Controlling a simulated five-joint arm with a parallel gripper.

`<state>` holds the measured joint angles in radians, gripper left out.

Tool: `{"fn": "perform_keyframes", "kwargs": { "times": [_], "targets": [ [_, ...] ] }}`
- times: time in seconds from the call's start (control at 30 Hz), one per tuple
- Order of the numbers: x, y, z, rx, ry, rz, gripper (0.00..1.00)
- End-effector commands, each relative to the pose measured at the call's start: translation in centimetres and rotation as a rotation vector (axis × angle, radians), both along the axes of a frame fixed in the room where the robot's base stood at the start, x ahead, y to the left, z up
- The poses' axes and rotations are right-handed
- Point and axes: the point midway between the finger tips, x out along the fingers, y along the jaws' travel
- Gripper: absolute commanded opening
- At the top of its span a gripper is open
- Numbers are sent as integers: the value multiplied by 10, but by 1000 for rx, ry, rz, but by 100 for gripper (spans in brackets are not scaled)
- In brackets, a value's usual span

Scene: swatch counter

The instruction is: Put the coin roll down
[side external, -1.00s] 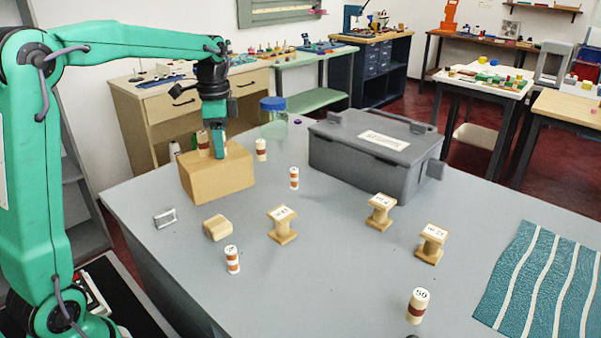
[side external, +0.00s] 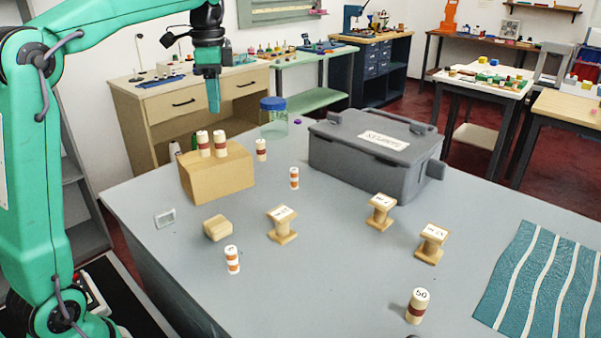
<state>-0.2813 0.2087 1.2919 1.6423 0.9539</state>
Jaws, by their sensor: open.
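Two white coin rolls with dark red bands stand upright side by side on a wooden block, the left one (side external: 203,143) and the right one (side external: 220,143). The wooden block (side external: 217,178) sits at the far left of the grey counter. My gripper (side external: 213,97) points down above the block, clear of both rolls, open and empty. Other coin rolls stand upright on the counter: one (side external: 261,150) just right of the block, one with orange bands (side external: 294,178), one (side external: 232,259) at the front left and one marked 50 (side external: 417,306) at the front.
A grey lidded box (side external: 375,155) stands at the back right, with a blue-lidded jar (side external: 274,118) left of it. Wooden spools (side external: 282,225), a small wood piece (side external: 217,228) and a metal frame (side external: 165,218) are on the grey counter (side external: 330,275). A teal striped cloth (side external: 535,285) lies right.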

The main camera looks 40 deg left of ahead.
Motion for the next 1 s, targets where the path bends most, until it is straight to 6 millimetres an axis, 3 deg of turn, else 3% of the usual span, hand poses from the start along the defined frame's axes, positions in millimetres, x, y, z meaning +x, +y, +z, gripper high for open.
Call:
{"fn": "perform_keyframes", "kwargs": {
  "times": [0.3, 1.0],
  "targets": [
    [0, 0, 16, 0, 0, 0, 44],
    [-3, -3, 17, 1, -6, 8, 44]
  ]
}}
